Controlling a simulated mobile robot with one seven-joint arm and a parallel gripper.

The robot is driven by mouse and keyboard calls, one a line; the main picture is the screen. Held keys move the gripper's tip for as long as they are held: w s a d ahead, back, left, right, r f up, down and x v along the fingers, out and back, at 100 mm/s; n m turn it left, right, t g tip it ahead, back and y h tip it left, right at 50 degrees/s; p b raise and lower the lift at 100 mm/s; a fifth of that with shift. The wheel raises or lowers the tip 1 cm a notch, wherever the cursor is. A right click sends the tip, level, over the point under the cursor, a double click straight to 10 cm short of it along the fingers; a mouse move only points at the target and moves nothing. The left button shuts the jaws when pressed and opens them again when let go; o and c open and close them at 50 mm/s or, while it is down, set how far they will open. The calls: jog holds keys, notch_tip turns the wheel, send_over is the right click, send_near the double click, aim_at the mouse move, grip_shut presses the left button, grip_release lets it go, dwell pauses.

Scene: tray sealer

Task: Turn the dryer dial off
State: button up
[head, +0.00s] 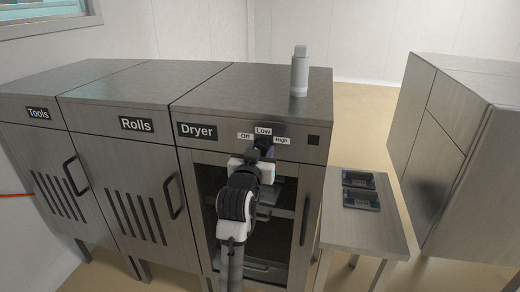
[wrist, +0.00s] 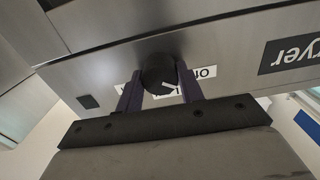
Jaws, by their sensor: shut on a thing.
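The dryer (head: 235,90) is a steel cabinet with a "Dryer" label and a control strip marked Off (head: 244,135), Low (head: 263,130) and High (head: 282,141). Its dark round dial (wrist: 158,73) shows in the upside-down wrist view, with a white pointer line angled to the lower right, towards the Off label (wrist: 200,73) side. Its exact setting is hard to tell. My gripper (wrist: 160,80) is shut on the dial, one dark finger on each side. In the head view, my gripper (head: 263,150) covers most of the dial.
A white-grey bottle (head: 299,75) stands on the dryer top. Tools (head: 38,113) and Rolls (head: 136,124) cabinets adjoin on the left. A small table (head: 345,228) with two dark trays (head: 360,198) stands to the right, before another steel cabinet (head: 450,150).

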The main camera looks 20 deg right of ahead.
jog(key=shift+n, duration=0.6)
jog(key=o, duration=1)
jog(key=b+v, duration=0.3)
jog(key=v, duration=1.1)
